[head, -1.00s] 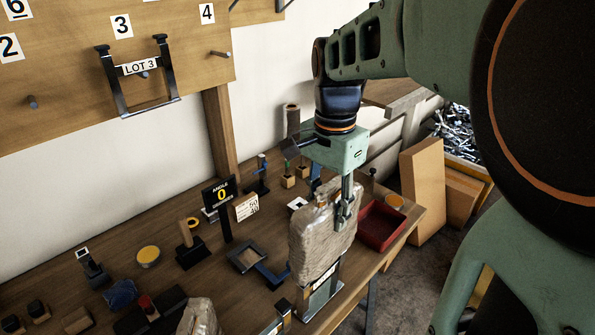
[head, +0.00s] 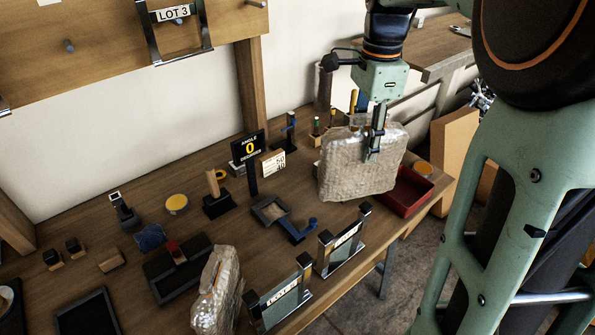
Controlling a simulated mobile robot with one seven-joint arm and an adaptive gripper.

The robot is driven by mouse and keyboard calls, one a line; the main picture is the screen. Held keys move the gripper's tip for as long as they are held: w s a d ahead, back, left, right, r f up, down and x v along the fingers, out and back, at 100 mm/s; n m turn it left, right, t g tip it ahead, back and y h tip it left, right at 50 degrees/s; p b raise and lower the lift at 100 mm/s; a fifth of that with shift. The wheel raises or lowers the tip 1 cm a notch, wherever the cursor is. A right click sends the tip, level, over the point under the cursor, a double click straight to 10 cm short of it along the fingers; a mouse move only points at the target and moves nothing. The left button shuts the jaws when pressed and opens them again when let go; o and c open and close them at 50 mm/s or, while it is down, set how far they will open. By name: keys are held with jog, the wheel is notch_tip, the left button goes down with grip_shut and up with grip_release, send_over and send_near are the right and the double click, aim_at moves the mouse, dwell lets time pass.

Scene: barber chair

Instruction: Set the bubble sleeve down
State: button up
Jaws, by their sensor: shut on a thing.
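The bubble sleeve (head: 350,178), a pale bubble-wrapped packet, hangs upright with its broad face towards the camera. My gripper (head: 374,150) is shut on its upper edge, with one finger in front of the face and the other mostly hidden behind. The sleeve appears raised above the wooden bench (head: 200,235), in front of part of a red tray (head: 410,192). A metal stand (head: 343,245) with a white label is nearer the camera, with a visible gap below the sleeve. A second bubble-wrapped packet (head: 217,290) stands at the front edge, beside another labelled stand (head: 281,298).
A LOT 3 rack (head: 178,30) hangs on the board. Bare wood shows between items.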

jog(key=w+d+f+m, duration=0.1)
jog(key=w+f, duration=0.1)
jog(key=f, duration=0.7)
jog(key=w+d+f+m+b, duration=0.1)
jog(key=w+f+m, duration=0.1)
jog(key=f, duration=0.7)
jog(key=shift+f+m, duration=0.25)
jog(key=shift+m, duration=0.05)
jog(key=shift+f, duration=0.25)
jog(key=o, duration=0.7)
jog(key=shift+r, duration=0.15)
notch_tip(320, 180, up, 12)
jog(key=shift+r, duration=0.1)
